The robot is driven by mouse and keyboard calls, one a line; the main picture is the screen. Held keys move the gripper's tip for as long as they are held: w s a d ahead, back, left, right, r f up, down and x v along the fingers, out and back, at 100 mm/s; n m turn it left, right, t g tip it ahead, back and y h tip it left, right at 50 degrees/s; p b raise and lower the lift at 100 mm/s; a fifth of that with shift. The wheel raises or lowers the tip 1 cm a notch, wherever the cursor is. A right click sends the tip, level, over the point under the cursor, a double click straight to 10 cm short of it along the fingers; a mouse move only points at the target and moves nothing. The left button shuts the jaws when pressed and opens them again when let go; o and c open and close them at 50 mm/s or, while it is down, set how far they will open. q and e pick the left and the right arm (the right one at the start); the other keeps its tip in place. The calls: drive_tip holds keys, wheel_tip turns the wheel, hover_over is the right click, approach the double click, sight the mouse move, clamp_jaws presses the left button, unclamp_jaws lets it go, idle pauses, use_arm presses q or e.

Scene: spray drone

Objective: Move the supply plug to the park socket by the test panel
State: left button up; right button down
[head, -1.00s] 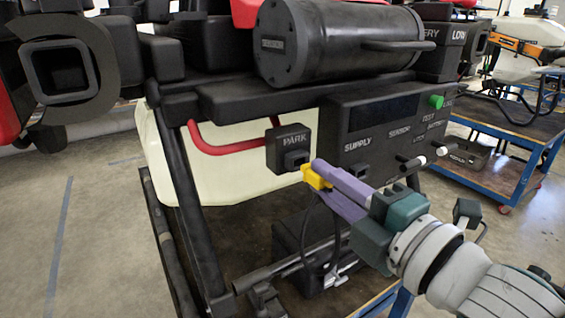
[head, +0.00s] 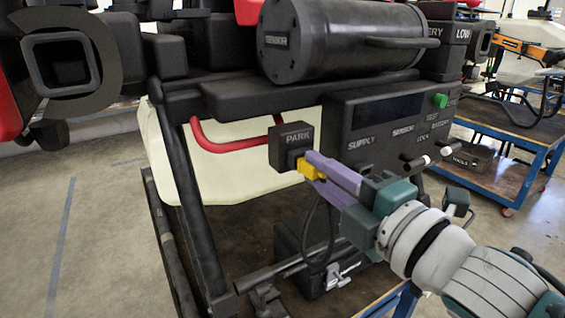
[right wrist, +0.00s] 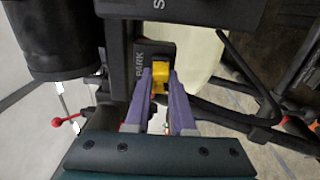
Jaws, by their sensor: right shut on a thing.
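The yellow supply plug (head: 311,171) is between the purple fingers of my right gripper (head: 322,170), at the front of the park socket. In the right wrist view the plug (right wrist: 159,77) sits between both fingertips (right wrist: 160,84). The park socket (head: 291,146) is a black block marked PARK, left of the test panel. The plug appears to meet the socket's opening; how deep it sits is hidden by the plug and fingers. The test panel (head: 385,125) is black, with SUPPLY and SENSOR labels. My left gripper is not in view.
A black cylinder (head: 340,42) marked SENSOR lies above the panel. Switch levers (head: 416,163) and a green button (head: 440,100) are on the panel's right side. A dark cable (head: 306,232) hangs below the plug. A red hose (head: 225,146) runs left of the socket.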

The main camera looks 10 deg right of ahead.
drive_tip(key=shift+w+a, duration=0.1)
drive_tip(key=shift+w, duration=0.1)
drive_tip(key=c, duration=0.7)
unclamp_jaws()
drive_tip(key=v, duration=0.9)
drive_tip(key=shift+s+b, duration=0.3)
drive_tip(key=shift+s, duration=0.05)
drive_tip(key=shift+d, duration=0.2)
